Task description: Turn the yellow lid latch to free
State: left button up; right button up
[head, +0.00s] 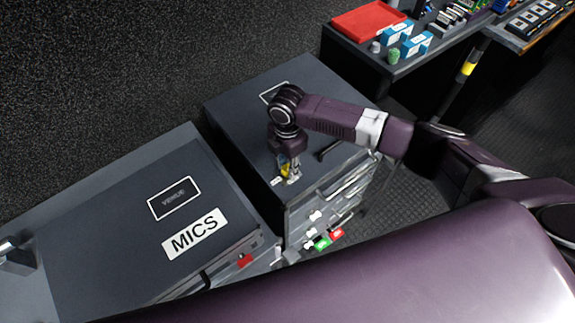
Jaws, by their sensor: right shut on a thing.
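My right gripper (291,179) points down at the front part of the dark case's lid (240,113), close to the front edge. It is shut on the yellow lid latch (284,169). Only a little yellow shows beside the fingers, and the wrist hides the rest, so I cannot tell which way the latch is turned. A small white label (277,181) lies on the lid just left of the fingers. My left gripper is not clearly in view.
A closed case marked MICS (195,233) stands to the left. Drawers with handles (348,182) and red and green tags (322,243) face front. A bench at the back right holds a red tray (368,20) and blue boxes (416,44). Dark floor is clear at right.

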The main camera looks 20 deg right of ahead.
aim_at(287, 169)
jog(key=shift+w+r, duration=0.1)
dwell(0.4)
jog(key=o, duration=1.2)
jog(key=shift+c, duration=0.2)
notch_tip(287, 169, up, 12)
